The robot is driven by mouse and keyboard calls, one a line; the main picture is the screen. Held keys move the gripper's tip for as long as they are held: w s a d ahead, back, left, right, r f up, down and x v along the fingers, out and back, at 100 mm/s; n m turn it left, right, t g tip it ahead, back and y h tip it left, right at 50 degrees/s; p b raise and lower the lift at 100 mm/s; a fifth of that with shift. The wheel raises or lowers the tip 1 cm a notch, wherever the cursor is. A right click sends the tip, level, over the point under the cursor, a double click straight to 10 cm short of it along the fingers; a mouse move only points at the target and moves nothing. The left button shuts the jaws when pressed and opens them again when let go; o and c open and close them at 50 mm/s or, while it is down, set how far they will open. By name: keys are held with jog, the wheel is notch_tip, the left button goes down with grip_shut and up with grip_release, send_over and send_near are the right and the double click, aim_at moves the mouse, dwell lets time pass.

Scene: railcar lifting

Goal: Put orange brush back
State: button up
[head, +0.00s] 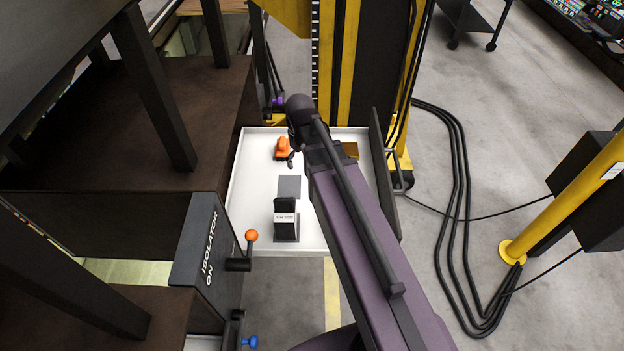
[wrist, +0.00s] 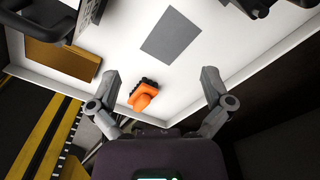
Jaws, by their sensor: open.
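The orange brush (head: 282,146) lies in the far part of a white tray (head: 252,190). In the wrist view the brush (wrist: 146,97) shows an orange body with a dark bristle strip, near the tray's edge. My gripper (wrist: 162,82) is open and empty, its two fingers spread to either side of the brush in that view. The brush appears apart from both fingers. A grey square (head: 289,186) is on the tray floor, and it also shows in the wrist view (wrist: 171,36). In the head view my arm hides most of the gripper.
A dark stand with a white label (head: 286,220) is in the near part of the tray. A brown block (wrist: 62,60) lies by the tray's side. A dark panel (head: 385,165) rises at the right edge. An isolator box with an orange-knobbed lever (head: 251,236) is at the left.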

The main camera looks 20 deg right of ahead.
jog(key=s+m, duration=0.4)
jog(key=s, duration=0.4)
jog(key=shift+s+d, duration=0.2)
jog(key=shift+d, duration=0.15)
jog(key=shift+s, duration=0.15)
